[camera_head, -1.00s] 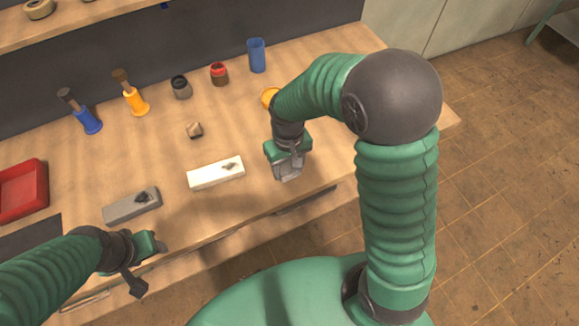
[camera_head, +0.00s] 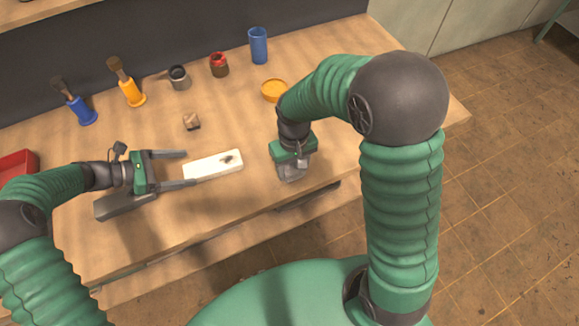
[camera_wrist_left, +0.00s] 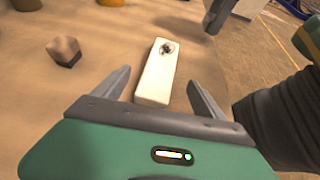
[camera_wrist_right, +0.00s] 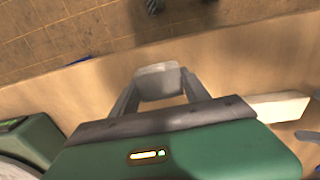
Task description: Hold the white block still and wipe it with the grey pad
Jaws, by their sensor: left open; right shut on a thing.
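The white block (camera_head: 208,167) lies flat on the table, with a dark smudge near its right end. It also shows in the left wrist view (camera_wrist_left: 155,80), the smudge at its far end. My left gripper (camera_head: 190,169) is open, its fingers pointing right at the block's left end; in the left wrist view the near end lies between the fingertips. My right gripper (camera_head: 292,172) points down to the right of the block, apart from it. In the right wrist view it is shut on the grey pad (camera_wrist_right: 158,82), which shows between its fingers.
A long grey block (camera_head: 118,205) lies under my left gripper. Brushes in blue (camera_head: 82,112) and yellow (camera_head: 131,92) holders, jars, a blue cup (camera_head: 258,46) and a yellow dish (camera_head: 274,90) stand behind. A red tray (camera_head: 20,163) is left.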

